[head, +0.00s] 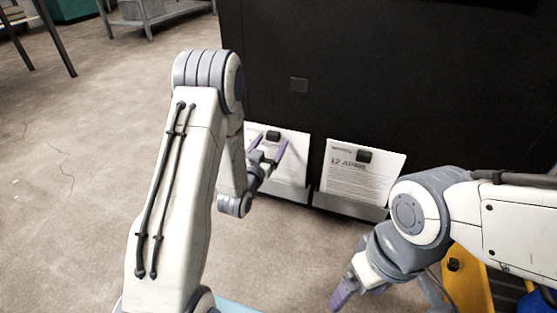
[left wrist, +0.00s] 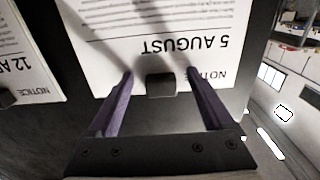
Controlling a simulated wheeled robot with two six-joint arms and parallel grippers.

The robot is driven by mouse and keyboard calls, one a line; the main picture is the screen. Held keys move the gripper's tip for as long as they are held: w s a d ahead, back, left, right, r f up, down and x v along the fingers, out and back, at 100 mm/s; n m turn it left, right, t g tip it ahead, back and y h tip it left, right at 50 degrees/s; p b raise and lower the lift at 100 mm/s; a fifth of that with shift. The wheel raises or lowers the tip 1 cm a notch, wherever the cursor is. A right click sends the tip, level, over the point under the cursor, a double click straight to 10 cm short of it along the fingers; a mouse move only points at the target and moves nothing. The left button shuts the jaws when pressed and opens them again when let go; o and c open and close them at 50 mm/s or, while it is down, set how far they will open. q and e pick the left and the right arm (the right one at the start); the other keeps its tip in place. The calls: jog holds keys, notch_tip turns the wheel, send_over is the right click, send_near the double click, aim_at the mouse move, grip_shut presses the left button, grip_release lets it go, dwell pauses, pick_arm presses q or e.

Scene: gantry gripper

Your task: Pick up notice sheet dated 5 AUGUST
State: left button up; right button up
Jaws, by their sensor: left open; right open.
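The notice sheet dated 5 AUGUST (left wrist: 225,20) is a white printed page, upside down in the left wrist view, with its date readable. In the head view it is the left sheet (head: 293,178), standing against the dark panel and partly hidden by my left arm. A small black block (left wrist: 161,85) sits at its heading edge. My left gripper (left wrist: 160,73) is open, its two purple fingers on either side of the block; I cannot tell whether they touch the sheet. It also shows in the head view (head: 268,150). My right gripper (head: 385,300) is open, low at the front right, apart from the sheets.
A second sheet, dated 12 APRIL (head: 360,180), stands to the right in a grey ledge (head: 349,206) with its own black block (head: 364,156). The dark panel (head: 400,70) rises behind both. A yellow object (head: 468,280) is at the lower right.

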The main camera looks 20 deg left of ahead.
pick_arm(q)
grip_shut()
jog(key=shift+r, duration=0.1)
